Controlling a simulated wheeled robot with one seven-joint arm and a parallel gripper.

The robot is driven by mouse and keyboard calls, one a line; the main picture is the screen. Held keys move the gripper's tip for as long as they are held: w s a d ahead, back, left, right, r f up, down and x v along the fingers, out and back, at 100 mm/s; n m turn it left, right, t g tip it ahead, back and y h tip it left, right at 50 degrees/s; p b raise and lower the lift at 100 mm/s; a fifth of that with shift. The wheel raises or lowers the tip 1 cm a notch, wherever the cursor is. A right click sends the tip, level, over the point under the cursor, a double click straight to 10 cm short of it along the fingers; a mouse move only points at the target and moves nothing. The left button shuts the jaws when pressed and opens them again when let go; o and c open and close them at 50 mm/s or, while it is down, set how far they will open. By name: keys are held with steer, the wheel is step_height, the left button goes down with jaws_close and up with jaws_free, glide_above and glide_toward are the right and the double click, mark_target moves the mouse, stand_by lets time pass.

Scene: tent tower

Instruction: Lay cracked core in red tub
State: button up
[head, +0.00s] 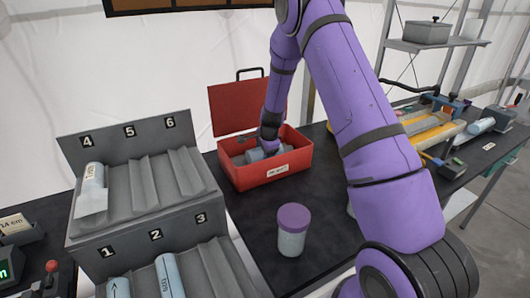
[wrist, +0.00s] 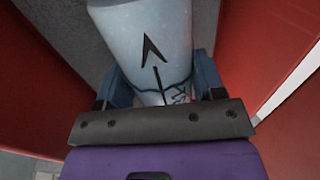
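The red tub (head: 285,176) stands open on the dark table with its lid raised behind it. My gripper (head: 262,152) is down inside the tub, and its fingers are partly hidden by my arm and the tub wall. In the wrist view, a pale blue-white core (wrist: 145,45) with a black arrow and dark crack-like lines lies between the two blue fingers of my gripper (wrist: 155,88). The fingers stand close against both sides of the core. The tub's red walls (wrist: 270,50) flank it, with a grey lining below.
A grey stepped rack (head: 145,185) numbered 1 to 6 stands at the left, with cores in some slots, one at slot 4 (head: 92,190). A jar with a purple lid (head: 293,222) stands in front of the tub. Tools and a yellow tray (head: 438,132) lie at the right.

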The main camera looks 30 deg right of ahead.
steer(key=o, duration=0.5)
steer(key=shift+s+f, duration=0.1)
steer(key=shift+f, duration=0.05)
steer(key=v, duration=1.1)
steer(key=shift+w, duration=0.2)
steer(key=s+a+r+n+t+y, duration=0.1)
steer(key=s+a+r+n, duration=0.3)
steer(key=s+r, duration=0.5)
steer(key=s+a+r+n, duration=0.35)
steer(key=s+r, duration=0.25)
steer(key=r, duration=0.5)
steer(key=s+a+r+n, duration=0.1)
steer(key=s+r+n, duration=0.1)
steer(key=s, duration=0.6)
steer(key=s+a+r+n, duration=0.1)
steer(key=s+r+n, duration=0.1)
steer(key=s+n, duration=0.3)
steer(key=s+a+r+n+h, duration=0.1)
steer(key=s+r+n, duration=0.1)
steer(key=s, duration=1)
steer(key=shift+n+t, duration=0.4)
steer(key=shift+n, duration=0.35)
